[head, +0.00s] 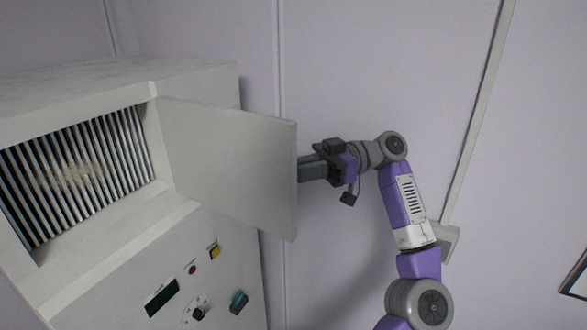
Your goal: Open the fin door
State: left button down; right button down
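The fin door (228,160) is a flat pale grey panel on the front of the cabinet (120,230). It stands swung out from the cabinet, hinged at the right side of the opening. The opening shows a row of dark and light vertical fins (75,172). My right gripper (300,170) is at the door's free right edge. Its fingertips are partly hidden behind the door, so I cannot tell whether they grip it or only touch it. My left gripper does not show in the head view.
Below the opening, the cabinet front has a dark display (161,298), a black dial (198,313), a teal switch (238,302), a yellow button (214,252) and a red button (193,269). A plain wall (360,70) stands behind. The space right of the door holds my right arm.

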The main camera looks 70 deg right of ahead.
jog(key=shift+r, duration=0.1)
jog(key=c, duration=1.4)
grip_release()
jog(key=shift+w, duration=0.1)
jog(key=shift+o, duration=0.5)
jog(key=shift+w+a, duration=0.1)
jog(key=shift+w, duration=0.1)
jog(key=p+v, duration=0.2)
jog(key=v, duration=0.5)
jog(key=shift+s, duration=0.15)
jog(key=shift+d, duration=0.25)
